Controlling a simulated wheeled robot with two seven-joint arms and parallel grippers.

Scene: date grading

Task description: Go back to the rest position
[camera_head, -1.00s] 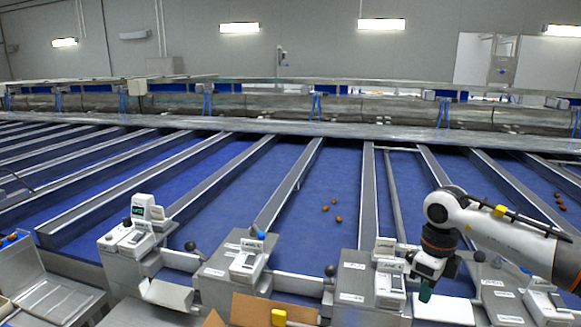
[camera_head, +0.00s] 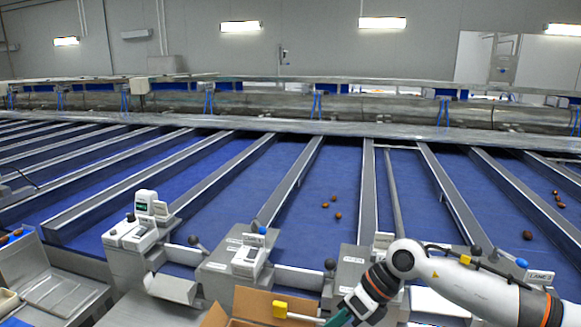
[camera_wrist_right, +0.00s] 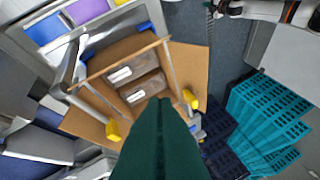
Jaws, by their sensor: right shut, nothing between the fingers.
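My right gripper (camera_head: 338,318) has dark green fingers and reaches in from the right at the bottom of the head view. Its fingertips are beside the open cardboard box (camera_head: 260,302). In the right wrist view the green fingers (camera_wrist_right: 162,108) are pressed together with nothing between them, over the near edge of the box. The box (camera_wrist_right: 187,62) has its flaps open, with small labelled packs (camera_wrist_right: 134,82) inside. My left gripper is not in view.
Several brown dates (camera_head: 338,215) lie on the middle blue lane, more (camera_head: 557,197) on the right lane. Grey consoles (camera_head: 237,255) line the lanes' near ends. Teal crates (camera_wrist_right: 268,112) and dark blue crates (camera_wrist_right: 222,140) stand beside the box in the wrist view.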

